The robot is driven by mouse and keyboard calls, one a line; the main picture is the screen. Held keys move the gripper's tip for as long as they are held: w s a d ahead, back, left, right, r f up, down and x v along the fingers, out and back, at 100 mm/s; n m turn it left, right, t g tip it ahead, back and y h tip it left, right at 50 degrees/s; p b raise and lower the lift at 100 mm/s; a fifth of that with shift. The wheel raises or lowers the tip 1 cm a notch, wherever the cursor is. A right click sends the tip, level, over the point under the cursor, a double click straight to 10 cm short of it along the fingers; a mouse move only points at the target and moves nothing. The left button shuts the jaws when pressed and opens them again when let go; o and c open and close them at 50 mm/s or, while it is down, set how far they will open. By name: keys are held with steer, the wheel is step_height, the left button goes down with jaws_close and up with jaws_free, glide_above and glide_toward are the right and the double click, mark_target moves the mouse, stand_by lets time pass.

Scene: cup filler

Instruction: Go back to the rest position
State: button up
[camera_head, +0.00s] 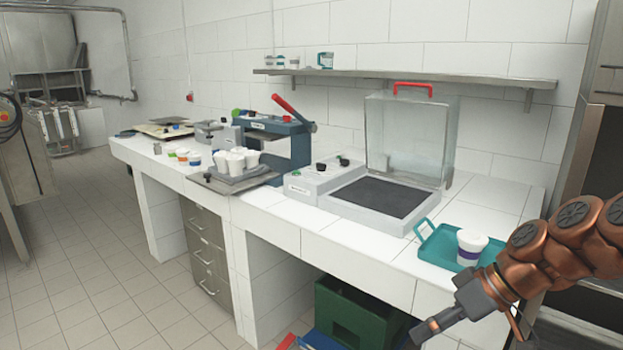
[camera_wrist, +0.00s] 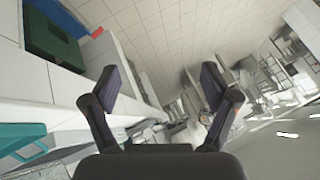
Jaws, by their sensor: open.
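My gripper (camera_head: 425,333) is at the lower right in the head view, in front of the counter's front edge and left of the teal tray (camera_head: 428,247). In the wrist view my gripper (camera_wrist: 162,85) has its two dark fingers wide apart with nothing between them. A white cup with a purple band (camera_head: 470,247) stands upright on the teal tray, apart from my gripper. Part of the teal tray also shows at the lower left of the wrist view (camera_wrist: 22,134).
The white tiled counter (camera_head: 345,236) carries a machine with a clear cover (camera_head: 405,140), a blue press with a red lever (camera_head: 285,140) and several white cups (camera_head: 236,161). A green crate (camera_head: 355,318) sits below. The tiled floor (camera_head: 130,270) is open at left.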

steer(key=s+a+f+m+g+h, duration=0.1)
steer(key=s+a+f+h, duration=0.15)
steer(key=s, duration=0.25)
steer(key=s+a+f+m+g+h, duration=0.1)
steer(key=s+a+f+g, duration=0.15)
steer(key=s, duration=0.35)
steer(key=s+d+f+m+g+h, duration=0.1)
steer(key=s+f+m+h, duration=0.15)
steer(key=s, duration=0.35)
steer(key=s+d+f+m+h, duration=0.2)
steer(key=s+f, duration=0.1)
steer(key=s, duration=0.4)
steer(key=s+p+v, duration=0.1)
steer(key=p+v, duration=1.2)
steer(key=v, duration=0.2)
steer(key=shift+s+r+t+y+p, duration=0.3)
steer(key=shift+s+r+t+p, duration=0.05)
steer(key=shift+d, duration=0.15)
